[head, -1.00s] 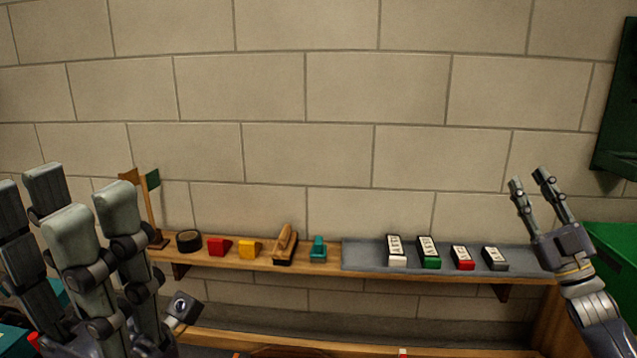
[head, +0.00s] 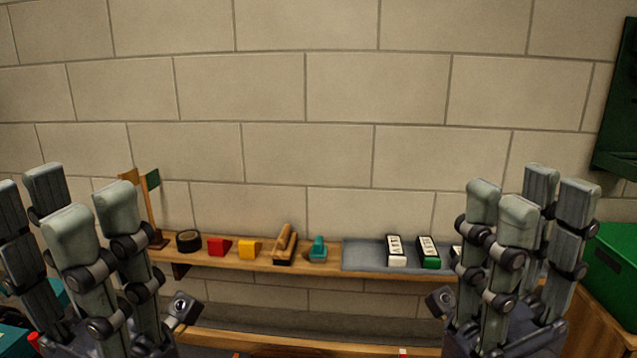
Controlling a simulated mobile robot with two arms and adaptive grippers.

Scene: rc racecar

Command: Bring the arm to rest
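My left gripper (head: 85,225) stands upright at the lower left, close to the camera. Its fingers are spread apart and nothing shows between them. My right gripper (head: 530,220) stands upright at the lower right in a similar pose. Its fingers are also spread, with nothing between them. Both are in front of the shelf and apart from it. The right gripper hides the right end of the shelf and most of the small blocks there.
A wooden shelf (head: 335,269) runs along the block wall. It holds a black roll (head: 189,241), a red piece (head: 218,246), a yellow piece (head: 250,248), a brush (head: 285,245), a teal item (head: 318,249), and white (head: 396,250) and green (head: 429,252) labelled blocks. A green box (head: 612,265) stands right.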

